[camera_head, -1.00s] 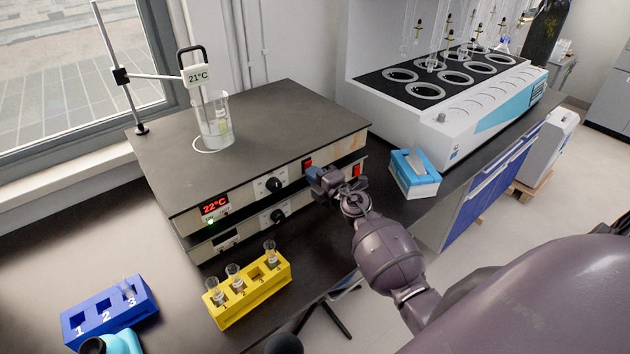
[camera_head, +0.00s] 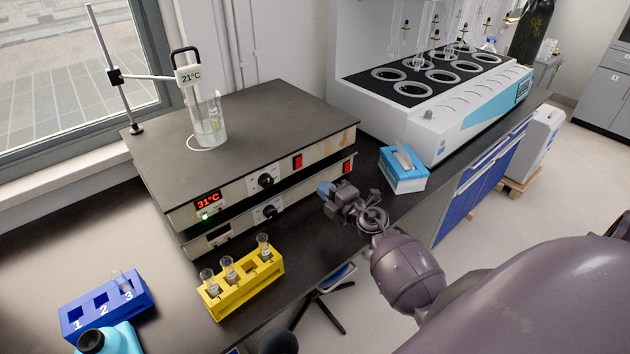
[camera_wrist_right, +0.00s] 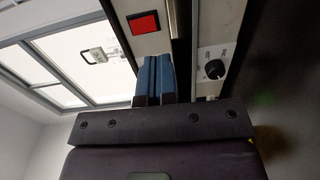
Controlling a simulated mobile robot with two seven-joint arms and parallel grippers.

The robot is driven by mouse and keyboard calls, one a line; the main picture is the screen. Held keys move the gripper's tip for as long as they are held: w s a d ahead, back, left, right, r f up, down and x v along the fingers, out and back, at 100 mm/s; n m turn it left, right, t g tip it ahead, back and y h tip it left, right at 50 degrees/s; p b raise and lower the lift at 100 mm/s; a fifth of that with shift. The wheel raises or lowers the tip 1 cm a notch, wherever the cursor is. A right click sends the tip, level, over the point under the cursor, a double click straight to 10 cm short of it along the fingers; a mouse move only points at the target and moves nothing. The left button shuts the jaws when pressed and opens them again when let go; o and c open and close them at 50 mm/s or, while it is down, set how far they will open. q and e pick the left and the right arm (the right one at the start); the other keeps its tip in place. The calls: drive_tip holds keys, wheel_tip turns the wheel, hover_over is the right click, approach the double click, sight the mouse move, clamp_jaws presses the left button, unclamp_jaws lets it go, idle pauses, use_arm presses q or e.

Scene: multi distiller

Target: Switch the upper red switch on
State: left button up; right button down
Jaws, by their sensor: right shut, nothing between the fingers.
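The upper red switch (camera_head: 298,161) is on the front panel of the upper hot plate (camera_head: 245,125), right of its black knob (camera_head: 266,180). The upper display (camera_head: 208,200) glows red with 31°C, beside a green light. A lower red switch (camera_head: 347,166) is on the lower unit. My right gripper (camera_head: 326,189) is shut and empty, in front of the panels and clear of the upper switch. In the right wrist view its blue fingers (camera_wrist_right: 153,80) are together, and a red switch (camera_wrist_right: 144,24) shows beyond them. My left gripper is not in view.
A beaker (camera_head: 208,120) with a thermometer (camera_head: 190,75) stands on the plate. A yellow tube rack (camera_head: 243,292) and a blue numbered rack (camera_head: 105,305) are in front. A tissue box (camera_head: 404,180) and a white multi-place unit (camera_head: 440,140) are to the right.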

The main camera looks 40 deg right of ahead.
drive_tip(key=shift+s+d+f, duration=0.1)
drive_tip(key=shift+s+f, duration=0.05)
drive_tip(key=shift+s, duration=1.2)
drive_tip(key=shift+s+d+f, duration=0.1)
drive_tip(key=shift+s, duration=1.25)
drive_tip(key=s+a+f+m+g, duration=0.2)
drive_tip(key=s+a+f+m, duration=0.1)
drive_tip(key=s+m, duration=0.3)
drive_tip(key=s+a+f+m+g+h, duration=0.1)
drive_tip(key=s+a+f+m+g, duration=0.1)
drive_tip(key=s+a+f+m, duration=0.2)
drive_tip(key=s+a+f+m+g, duration=0.2)
drive_tip(key=s+a+f+m, duration=0.2)
drive_tip(key=s+m, duration=0.4)
drive_tip(key=shift+s+a+f+h, duration=0.15)
drive_tip(key=shift+s+a+h, duration=0.25)
drive_tip(key=shift+s+a, duration=0.4)
